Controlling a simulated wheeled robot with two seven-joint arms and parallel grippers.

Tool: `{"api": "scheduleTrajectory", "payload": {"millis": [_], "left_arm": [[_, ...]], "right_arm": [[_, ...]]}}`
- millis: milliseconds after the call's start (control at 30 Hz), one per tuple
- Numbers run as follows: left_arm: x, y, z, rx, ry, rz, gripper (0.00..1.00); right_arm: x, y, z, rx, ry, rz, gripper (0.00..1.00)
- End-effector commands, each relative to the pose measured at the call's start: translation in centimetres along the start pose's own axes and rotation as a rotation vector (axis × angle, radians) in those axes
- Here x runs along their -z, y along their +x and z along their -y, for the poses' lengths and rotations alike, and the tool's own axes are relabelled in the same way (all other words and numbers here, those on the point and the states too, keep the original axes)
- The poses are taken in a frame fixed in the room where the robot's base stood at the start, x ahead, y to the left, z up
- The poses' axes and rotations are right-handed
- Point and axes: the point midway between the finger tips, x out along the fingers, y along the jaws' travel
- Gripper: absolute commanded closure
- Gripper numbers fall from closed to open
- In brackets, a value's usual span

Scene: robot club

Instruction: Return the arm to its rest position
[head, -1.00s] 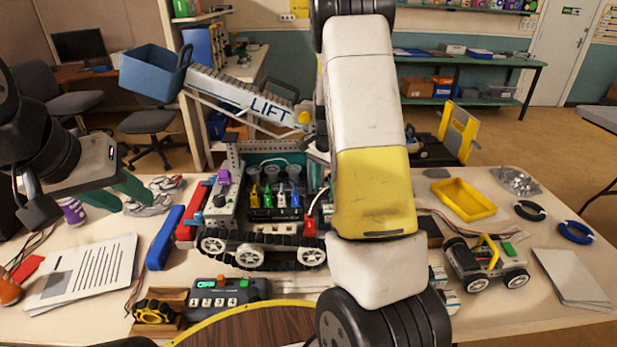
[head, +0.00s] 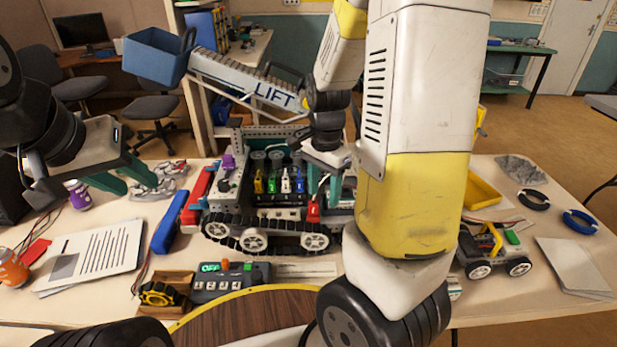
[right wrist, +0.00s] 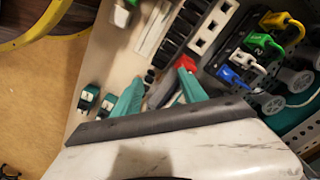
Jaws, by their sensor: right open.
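My right arm (head: 415,190) rises across the right-centre of the head view, white and yellow, and bends back down to the tracked robot. My right gripper (head: 325,190) is over the tracked robot's (head: 265,234) right part, near a red switch or plug (head: 313,211). In the right wrist view the green fingers (right wrist: 160,95) are apart, with a red part (right wrist: 185,64) ahead of them; contact cannot be told. My left gripper (head: 124,178) hangs over the table's left side, its green fingers apart and nothing between them.
Coloured plugs (head: 272,182) stand in the tracked robot, below the LIFT arm (head: 250,85) with its blue bucket (head: 155,60). A control box (head: 230,282) sits in front. A small wheeled car (head: 492,250), yellow tray (head: 480,190) and cable rings (head: 580,221) lie right. Papers (head: 90,252) lie left.

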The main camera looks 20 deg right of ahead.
Motion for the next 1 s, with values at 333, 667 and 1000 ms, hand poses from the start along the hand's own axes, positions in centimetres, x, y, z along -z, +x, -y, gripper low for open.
{"api": "scheduleTrajectory", "payload": {"millis": [333,667,1000], "left_arm": [[0.0,0.0,0.0,0.000,0.000,0.000,0.64],[0.0,0.0,0.0,0.000,0.000,0.000,0.64],[0.0,0.0,0.0,0.000,0.000,0.000,0.64]], "right_arm": [[-0.7,-0.1,-0.5,0.000,-0.001,-0.001,0.50],[-1.9,-3.0,-0.4,0.090,-0.125,0.010,0.50],[-6.5,-12.2,-2.4,0.351,-0.603,-0.103,0.50]]}}
